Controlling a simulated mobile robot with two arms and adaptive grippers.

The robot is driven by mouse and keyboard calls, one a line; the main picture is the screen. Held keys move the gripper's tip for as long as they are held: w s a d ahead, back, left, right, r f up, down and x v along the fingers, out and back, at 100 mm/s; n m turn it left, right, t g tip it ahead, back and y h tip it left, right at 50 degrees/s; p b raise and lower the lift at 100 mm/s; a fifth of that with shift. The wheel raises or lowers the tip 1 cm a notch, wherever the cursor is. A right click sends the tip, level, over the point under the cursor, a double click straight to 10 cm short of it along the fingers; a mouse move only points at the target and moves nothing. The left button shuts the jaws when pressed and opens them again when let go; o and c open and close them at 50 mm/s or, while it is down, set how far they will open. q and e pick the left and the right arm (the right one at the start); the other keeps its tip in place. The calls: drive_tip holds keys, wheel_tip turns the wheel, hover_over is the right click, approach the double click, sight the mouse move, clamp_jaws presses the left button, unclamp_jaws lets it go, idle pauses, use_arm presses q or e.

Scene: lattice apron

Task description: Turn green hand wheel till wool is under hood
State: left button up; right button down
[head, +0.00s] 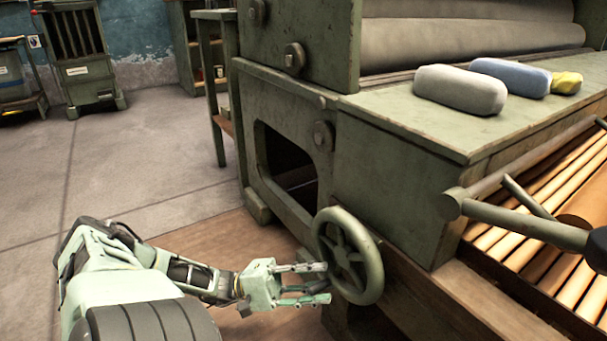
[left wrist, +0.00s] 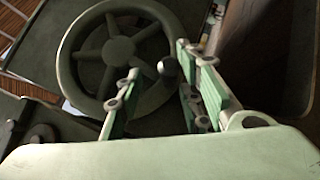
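The green hand wheel (head: 345,257) is a spoked wheel on the front of the green machine. It also shows in the left wrist view (left wrist: 118,50). My left gripper (head: 325,283) is open, its fingers pointing at the lower left of the wheel. In the left wrist view the spread fingers (left wrist: 158,62) overlap the near rim, with a small round knob between them; contact is unclear. Soft bundles lie on the machine's top: pale grey (head: 460,90), blue (head: 510,76) and yellow (head: 566,82). I cannot tell which is the wool, nor make out a hood. My right gripper is not recognisable.
The slatted lattice (head: 540,205) lies at the right, with green bars above it. Large grey rollers (head: 470,45) stand behind the machine's flat top (head: 440,128). An opening (head: 285,165) shows in the machine's side. The floor (head: 140,150) at the left is clear.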

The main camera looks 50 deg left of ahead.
use_arm(q)
drive_tip(key=v, duration=1.1)
drive_tip(key=shift+s+a, duration=0.2)
drive_tip(key=shift+s, duration=0.05)
drive_tip(key=shift+f, duration=0.15)
idle(0.4)
